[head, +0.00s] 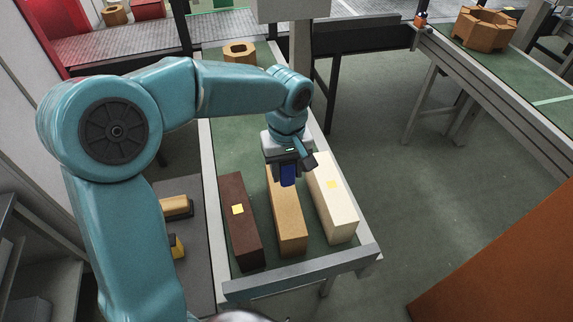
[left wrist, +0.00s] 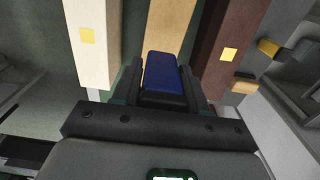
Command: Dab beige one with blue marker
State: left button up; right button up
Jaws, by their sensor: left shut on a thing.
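My left gripper (head: 289,168) is shut on a blue marker (head: 289,177), a block-like piece that points down over the far part of the tan-beige block (head: 288,228). In the left wrist view the blue marker (left wrist: 162,72) sits between the fingers, with the tan-beige block (left wrist: 172,25) behind it. I cannot tell whether marker and block touch. A cream block (head: 337,212) lies to the right and a dark brown block (head: 241,238) to the left. Both bear a small yellow square; any square on the tan-beige block is hidden. My right gripper is not in view.
The blocks lie on a green-topped table with a pale frame (head: 302,285). A tan octagonal ring (head: 240,52) stands at its far end. A grey surface (head: 190,210) with small tan and yellow pieces is at left. Open floor lies to the right.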

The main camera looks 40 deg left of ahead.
aim_at(285, 182)
pick_arm(q)
jog(key=shift+r+p, duration=0.35)
jog(key=shift+r, duration=0.1)
jog(key=shift+r+p, duration=0.25)
jog(key=shift+p, duration=0.05)
jog(key=shift+a, duration=0.1)
jog(key=shift+s+a+f, duration=0.1)
jog(key=shift+a+f, duration=0.1)
jog(key=shift+f, duration=0.15)
jog(key=shift+d+f+b, duration=0.1)
jog(key=shift+f+b, duration=0.3)
jog(key=shift+b, duration=0.15)
notch_tip(285, 182, down, 4)
jog(key=b, duration=0.3)
jog(key=shift+f, duration=0.3)
